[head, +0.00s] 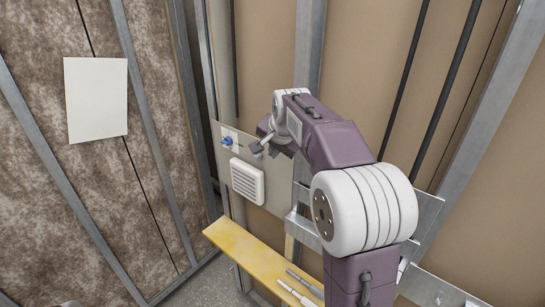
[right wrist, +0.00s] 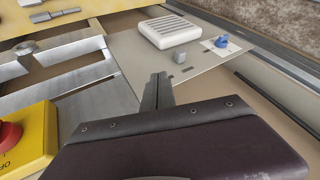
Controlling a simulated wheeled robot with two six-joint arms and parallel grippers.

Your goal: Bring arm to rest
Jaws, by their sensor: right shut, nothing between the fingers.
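My right arm (head: 345,150) is purple and white and reaches up and forward from the lower right in the head view. Its gripper (head: 258,147) is in front of the grey wall panel, close to a blue fitting (head: 227,141) and above a white vent (head: 247,181). In the right wrist view the gripper (right wrist: 157,88) has its fingers together with nothing between them. The vent (right wrist: 170,31) and the blue fitting (right wrist: 221,41) lie beyond the fingertips there, apart from them. My left gripper is not visible.
A yellow plank (head: 240,245) carries tools (head: 300,290) below the panel (head: 278,212). Metal studs (head: 310,45) and dark pipes (head: 405,75) run up the wall behind my arm. A blank white sheet (head: 96,98) hangs on the insulated left wall.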

